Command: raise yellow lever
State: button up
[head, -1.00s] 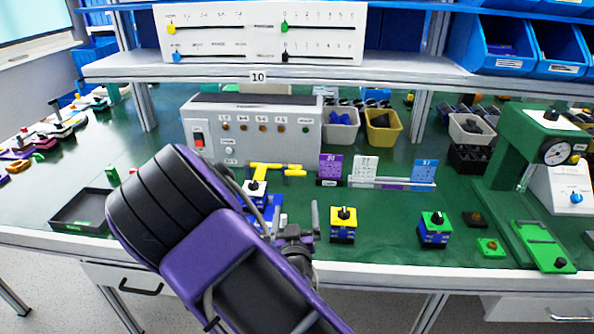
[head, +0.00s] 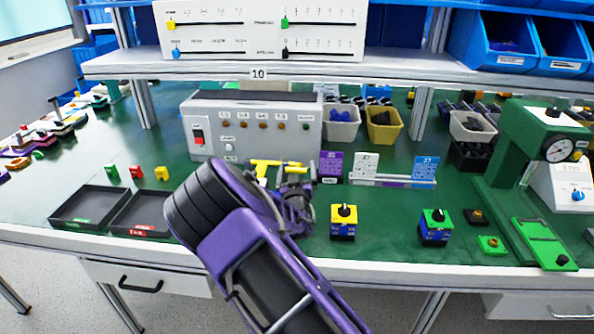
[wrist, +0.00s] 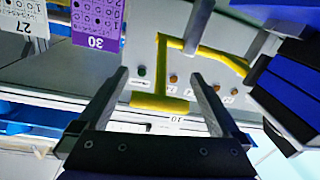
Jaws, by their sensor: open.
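The yellow lever (head: 263,166) is a T-shaped yellow piece in front of the grey control box (head: 210,118), partly hidden by my arm in the head view. In the wrist view the yellow lever (wrist: 161,103) shows upside down, with a crossbar, a stem and a long arm. My gripper (head: 296,182) is at the lever's right end in the head view. In the wrist view my gripper (wrist: 160,76) is open, with a finger on each side of the lever's crossbar and stem in the picture. I cannot tell whether the fingers touch it.
A blue switch block (wrist: 288,92) is close to my right finger in the wrist view. A purple card (wrist: 97,22) stands at upper left there. Yellow-topped (head: 343,222) and green-topped (head: 434,227) switch blocks stand to the right in the head view. Two black trays (head: 90,206) lie left.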

grip_shut()
dwell(0.6)
